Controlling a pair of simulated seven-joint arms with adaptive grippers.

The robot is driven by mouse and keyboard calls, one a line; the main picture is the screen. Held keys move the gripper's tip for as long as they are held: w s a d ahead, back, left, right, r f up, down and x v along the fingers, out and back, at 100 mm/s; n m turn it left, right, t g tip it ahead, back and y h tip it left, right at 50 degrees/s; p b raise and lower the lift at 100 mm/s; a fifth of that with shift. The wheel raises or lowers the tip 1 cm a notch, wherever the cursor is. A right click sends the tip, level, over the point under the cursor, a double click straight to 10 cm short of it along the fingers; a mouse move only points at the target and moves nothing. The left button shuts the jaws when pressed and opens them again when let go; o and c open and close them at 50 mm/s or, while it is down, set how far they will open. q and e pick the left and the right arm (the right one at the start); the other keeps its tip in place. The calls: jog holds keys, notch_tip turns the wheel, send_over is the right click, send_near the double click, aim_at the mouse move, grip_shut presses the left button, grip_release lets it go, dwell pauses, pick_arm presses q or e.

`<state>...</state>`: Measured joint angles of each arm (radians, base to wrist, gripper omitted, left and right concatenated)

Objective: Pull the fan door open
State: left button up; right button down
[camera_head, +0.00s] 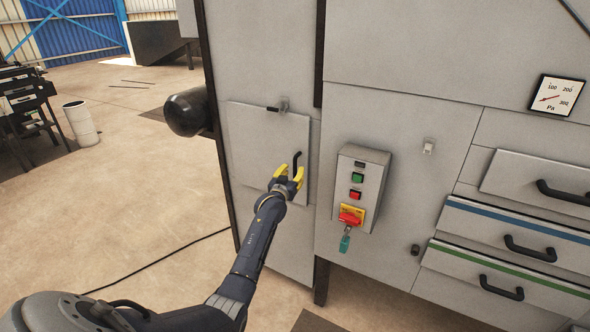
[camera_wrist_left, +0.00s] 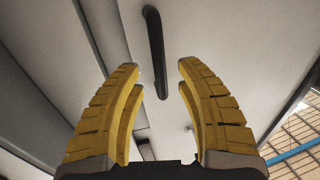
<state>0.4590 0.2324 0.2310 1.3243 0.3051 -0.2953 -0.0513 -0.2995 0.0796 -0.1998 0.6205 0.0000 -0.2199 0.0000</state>
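The fan door (camera_head: 255,138) is a light grey square panel on the grey machine and looks shut. A latch (camera_head: 281,105) sits at its top edge. Its black bar handle (camera_head: 297,163) is near the right edge. My left gripper (camera_head: 289,168) has yellow fingers and is at the handle's lower end. In the left wrist view the black handle (camera_wrist_left: 155,50) lies ahead, between the lines of the spread fingers (camera_wrist_left: 158,68), with gaps on both sides. The left gripper is open and empty. My right gripper is in neither view.
A control box (camera_head: 360,185) with buttons, a red switch and a hanging teal tag juts out right of the door. Drawers with black handles (camera_head: 530,248) are farther right. A black cylinder (camera_head: 187,112) sticks out left of the door. The floor (camera_head: 110,210) at left is mostly clear.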

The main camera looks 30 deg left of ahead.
pick_arm(q)
jog(key=shift+x, duration=1.4)
jog(key=shift+c, duration=0.4)
grip_shut()
